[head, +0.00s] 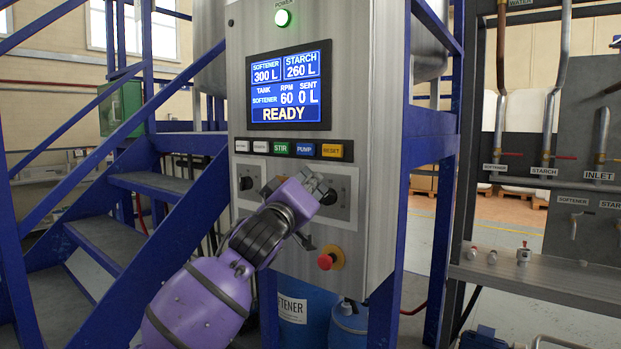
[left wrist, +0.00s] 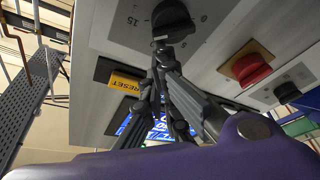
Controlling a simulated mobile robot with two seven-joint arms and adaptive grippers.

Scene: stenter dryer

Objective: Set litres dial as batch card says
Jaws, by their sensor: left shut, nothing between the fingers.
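My left gripper (head: 318,186) is shut and empty, in front of the right part of the control panel (head: 350,110). In the left wrist view its fingertips (left wrist: 163,52) are at the edge of a black dial (left wrist: 172,18) with scale marks 15 and 0. I cannot tell whether they touch it. In the head view this dial (head: 330,197) is partly behind the gripper. Another black dial (head: 246,183) is at the panel's left. The screen (head: 290,85) reads softener 300 L, starch 260 L, tank softener, RPM 60, sent 0 L, READY. I see no batch card. My right gripper is not in view.
A row of buttons, including green STIR (head: 281,148), blue PUMP (head: 305,150) and yellow RESET (head: 332,151), lies under the screen. A red stop button (head: 326,261) is below the dials. Blue stairs (head: 115,240) stand left; pipes and valves (head: 548,165) stand right.

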